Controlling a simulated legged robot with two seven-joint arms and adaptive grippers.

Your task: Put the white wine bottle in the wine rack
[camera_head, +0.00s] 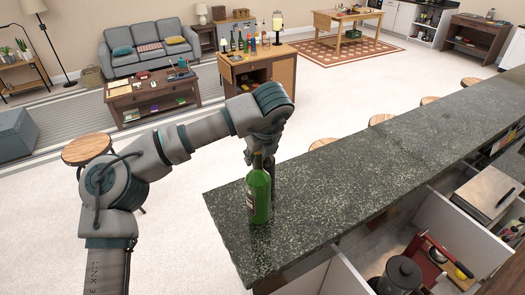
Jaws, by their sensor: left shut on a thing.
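A green wine bottle (258,194) with a pale label at its left side stands upright at the near left end of the dark green stone counter (340,182). My left arm comes in from the left and reaches over to it. My left gripper (262,160) points down at the bottle and is shut on it around the neck and upper side; the fingers are partly hidden behind the bottle. My right gripper is not in view. I cannot make out a wine rack for certain in this view.
Wooden stools (87,149) stand along the counter's far side and at the left. Open compartments with a dark pot (401,275) and a board (487,190) lie at the right. A wooden cabinet (262,72) with several bottles stands beyond. Most of the counter top is clear.

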